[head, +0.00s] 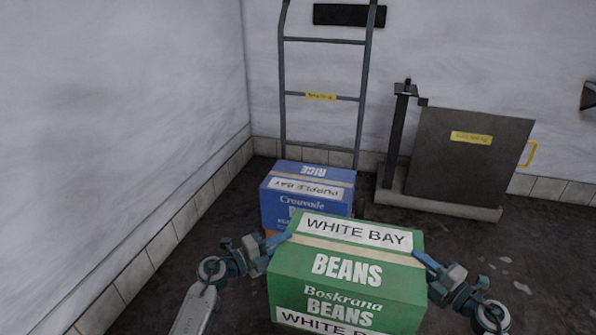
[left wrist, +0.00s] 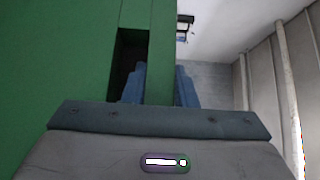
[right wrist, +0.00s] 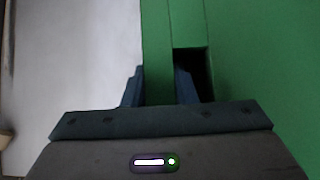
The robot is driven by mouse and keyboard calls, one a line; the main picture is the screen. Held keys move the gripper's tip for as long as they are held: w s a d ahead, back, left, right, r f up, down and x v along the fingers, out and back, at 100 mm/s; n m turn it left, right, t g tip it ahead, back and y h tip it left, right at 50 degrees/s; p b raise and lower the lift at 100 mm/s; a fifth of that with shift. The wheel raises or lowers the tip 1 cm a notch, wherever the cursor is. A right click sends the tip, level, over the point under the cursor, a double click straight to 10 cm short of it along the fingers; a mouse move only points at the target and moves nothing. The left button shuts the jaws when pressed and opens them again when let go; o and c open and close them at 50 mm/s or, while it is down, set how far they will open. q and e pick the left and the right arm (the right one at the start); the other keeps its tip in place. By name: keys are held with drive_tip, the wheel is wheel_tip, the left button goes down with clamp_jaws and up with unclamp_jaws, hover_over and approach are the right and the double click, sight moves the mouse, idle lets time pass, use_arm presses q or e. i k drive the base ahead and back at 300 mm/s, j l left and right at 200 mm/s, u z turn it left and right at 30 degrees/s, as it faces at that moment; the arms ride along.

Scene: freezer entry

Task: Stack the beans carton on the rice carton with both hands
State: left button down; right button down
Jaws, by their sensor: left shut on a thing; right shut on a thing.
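The green beans carton (head: 345,275) is in front of me in the head view, with a "WHITE BAY" label on its top. My left gripper (head: 276,242) is shut on its left side. In the left wrist view the fingers (left wrist: 160,88) straddle the carton's green wall beside a dark handle slot. My right gripper (head: 422,262) is shut on its right side. In the right wrist view the fingers (right wrist: 160,88) pinch the green wall (right wrist: 157,40) the same way.
A grey hand truck frame (head: 361,110) stands upright behind the rice carton. A dark platform scale or panel (head: 465,160) with a post (head: 395,135) is at the back right. White walls rise left and behind. Dark floor (head: 515,270) is free at the right.

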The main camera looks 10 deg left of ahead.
sight(310, 180)
drive_tip(key=i+j, duration=0.3)
drive_tip(key=j, duration=0.15)
drive_tip(key=i+j, duration=0.3)
drive_tip(key=j, duration=0.2)
